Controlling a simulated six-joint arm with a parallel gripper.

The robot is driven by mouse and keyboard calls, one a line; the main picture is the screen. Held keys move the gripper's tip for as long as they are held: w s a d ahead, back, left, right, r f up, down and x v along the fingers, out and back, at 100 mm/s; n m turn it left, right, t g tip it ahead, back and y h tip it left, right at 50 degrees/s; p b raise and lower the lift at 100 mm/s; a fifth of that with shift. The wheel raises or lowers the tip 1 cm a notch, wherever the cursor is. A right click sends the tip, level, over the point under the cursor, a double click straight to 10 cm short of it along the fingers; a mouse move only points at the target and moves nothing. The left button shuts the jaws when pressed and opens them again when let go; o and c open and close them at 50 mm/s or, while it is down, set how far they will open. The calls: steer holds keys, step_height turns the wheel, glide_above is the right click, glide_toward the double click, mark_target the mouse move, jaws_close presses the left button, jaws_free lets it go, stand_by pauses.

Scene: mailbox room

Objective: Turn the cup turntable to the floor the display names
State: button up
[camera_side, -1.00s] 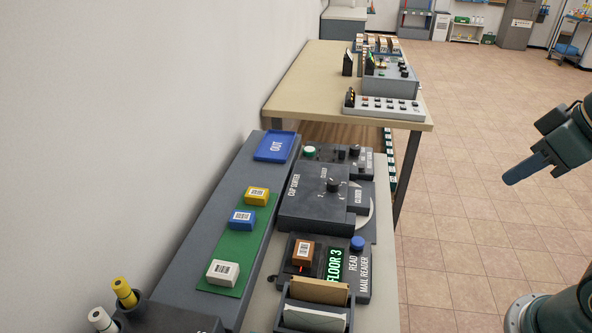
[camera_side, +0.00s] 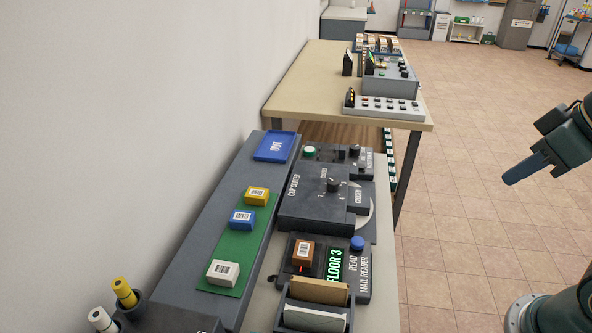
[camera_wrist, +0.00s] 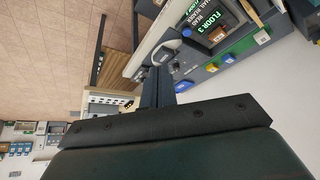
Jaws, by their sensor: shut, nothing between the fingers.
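The cup turntable is a dark box labelled CUP SORTER (camera_side: 309,208) with a knob (camera_side: 333,186) on top. The mail reader's display (camera_side: 335,265) reads FLOOR 3 in green. My gripper (camera_side: 512,180) is at the right in the side view, over the floor and well apart from the sorter. In the wrist view my gripper (camera_wrist: 158,75) is shut and empty, with the sorter partly hidden behind it.
A brown block (camera_side: 303,252) sits on the reader, beside a blue button (camera_side: 357,243). Yellow, blue and white blocks lie on a green mat (camera_side: 228,248) to the left. A blue OUT tray (camera_side: 276,146) is behind them. Another table (camera_side: 300,85) stands beyond.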

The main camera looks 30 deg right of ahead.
steer(key=o, duration=0.7)
steer(key=shift+w+r, duration=0.1)
steer(key=o, duration=0.4)
steer(key=shift+w+r, duration=0.1)
steer(key=shift+w, duration=0.1)
steer(key=shift+c, duration=0.2)
steer(key=w+a+r+g, duration=0.1)
steer(key=w+r+g, duration=0.15)
steer(key=w, duration=1.75)
steer(key=w+a+f+g, duration=0.2)
steer(key=w+f+g, duration=0.1)
steer(key=w+f, duration=0.9)
steer(key=w, duration=0.3)
steer(key=shift+w, duration=0.3)
steer(key=shift+a+f, duration=0.1)
steer(key=shift+f, duration=0.05)
